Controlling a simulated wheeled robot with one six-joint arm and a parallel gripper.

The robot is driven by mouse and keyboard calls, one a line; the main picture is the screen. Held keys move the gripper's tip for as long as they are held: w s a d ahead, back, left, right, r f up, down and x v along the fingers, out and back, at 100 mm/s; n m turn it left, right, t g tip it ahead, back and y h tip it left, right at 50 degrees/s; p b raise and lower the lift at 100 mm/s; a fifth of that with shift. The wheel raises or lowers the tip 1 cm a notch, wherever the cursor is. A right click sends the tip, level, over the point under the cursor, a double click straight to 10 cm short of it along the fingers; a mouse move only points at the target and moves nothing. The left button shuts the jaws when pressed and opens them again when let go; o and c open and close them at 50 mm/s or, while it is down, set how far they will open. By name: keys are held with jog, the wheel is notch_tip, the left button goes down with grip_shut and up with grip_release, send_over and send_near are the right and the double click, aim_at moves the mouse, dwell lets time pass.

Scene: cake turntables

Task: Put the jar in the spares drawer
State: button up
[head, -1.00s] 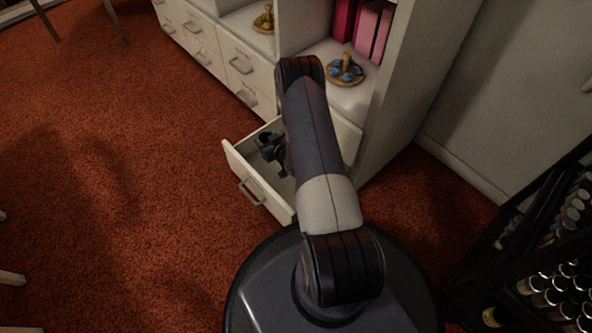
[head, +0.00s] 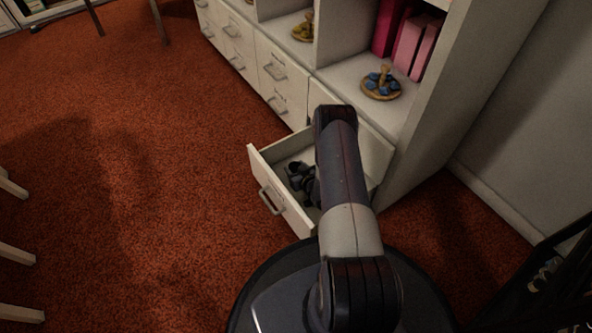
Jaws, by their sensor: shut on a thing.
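The open drawer (head: 266,181) is pulled out of the bottom row at the right end of the white cabinet. Its front has a metal handle, and any label is too small to read. My gripper (head: 303,180) is low inside or just over the drawer, partly hidden behind my arm. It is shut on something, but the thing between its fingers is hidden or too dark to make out. I cannot see the jar clearly.
Closed drawers (head: 272,72) run to the left of the open one. A wooden stand with blue pieces (head: 381,84) and pink binders (head: 417,45) sit on the shelf above. A dark rack (head: 560,290) stands at the right.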

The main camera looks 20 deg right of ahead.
jog(key=o, duration=1)
jog(key=shift+o, duration=0.2)
jog(key=shift+r, duration=0.1)
jog(key=p+v, duration=0.3)
jog(key=v, duration=0.4)
jog(key=shift+s, duration=0.25)
jog(key=shift+r, duration=0.15)
